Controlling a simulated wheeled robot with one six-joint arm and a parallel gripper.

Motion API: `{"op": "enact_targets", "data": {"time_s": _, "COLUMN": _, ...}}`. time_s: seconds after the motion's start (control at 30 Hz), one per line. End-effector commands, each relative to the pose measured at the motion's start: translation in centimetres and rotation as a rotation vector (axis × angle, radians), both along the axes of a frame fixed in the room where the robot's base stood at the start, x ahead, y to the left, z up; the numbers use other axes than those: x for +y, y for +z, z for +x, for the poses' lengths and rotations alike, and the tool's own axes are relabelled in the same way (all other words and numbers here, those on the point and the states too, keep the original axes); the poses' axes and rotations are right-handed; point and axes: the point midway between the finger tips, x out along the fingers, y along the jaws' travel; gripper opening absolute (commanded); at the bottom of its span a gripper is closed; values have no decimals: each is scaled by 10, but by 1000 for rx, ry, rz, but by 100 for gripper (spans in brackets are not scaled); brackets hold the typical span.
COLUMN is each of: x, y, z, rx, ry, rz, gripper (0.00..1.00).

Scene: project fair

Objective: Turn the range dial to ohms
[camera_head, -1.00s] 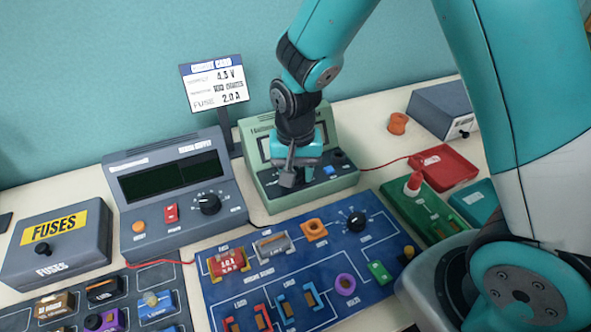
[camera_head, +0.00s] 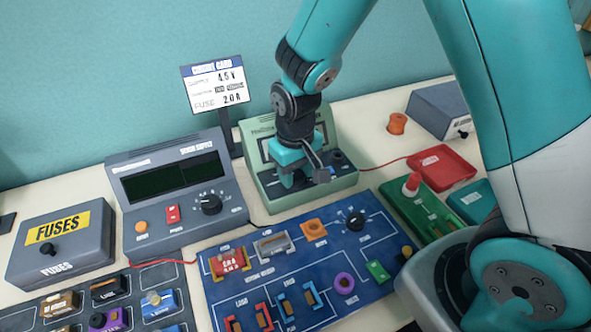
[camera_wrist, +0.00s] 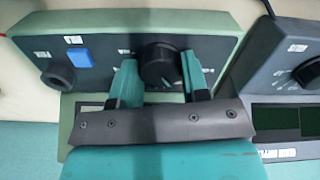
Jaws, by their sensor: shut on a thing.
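In the head view my gripper (camera_head: 297,176) is down at the meter's sloped panel and hides the dial. The dial's pointer and the small labels around it cannot be read.
A blue button (camera_wrist: 79,57) and a black knob-like part (camera_wrist: 60,77) sit on the same panel. The grey power supply (camera_head: 180,228) stands close on the left. A blue circuit board (camera_head: 300,250) lies in front. A card sign (camera_head: 215,84) stands behind.

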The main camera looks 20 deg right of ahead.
Motion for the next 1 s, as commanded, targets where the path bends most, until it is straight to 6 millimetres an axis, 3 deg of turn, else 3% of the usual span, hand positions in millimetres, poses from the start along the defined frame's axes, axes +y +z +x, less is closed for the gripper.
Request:
{"op": "enact_targets", "data": {"time_s": 0.53, "x": 0, "y": 1, "z": 1, "rx": -4, "ry": 30, "rz": 1, "gripper": 18}}
{"op": "enact_targets", "data": {"time_s": 0.57, "x": 0, "y": 1, "z": 1, "rx": -4, "ry": 30, "rz": 1, "gripper": 46}}
{"op": "enact_targets", "data": {"time_s": 0.67, "x": 0, "y": 1, "z": 1, "rx": -3, "ry": 30, "rz": 1, "gripper": 68}}
{"op": "enact_targets", "data": {"time_s": 1.0, "x": 0, "y": 4, "z": 1, "rx": -2, "ry": 30, "rz": 0, "gripper": 68}}
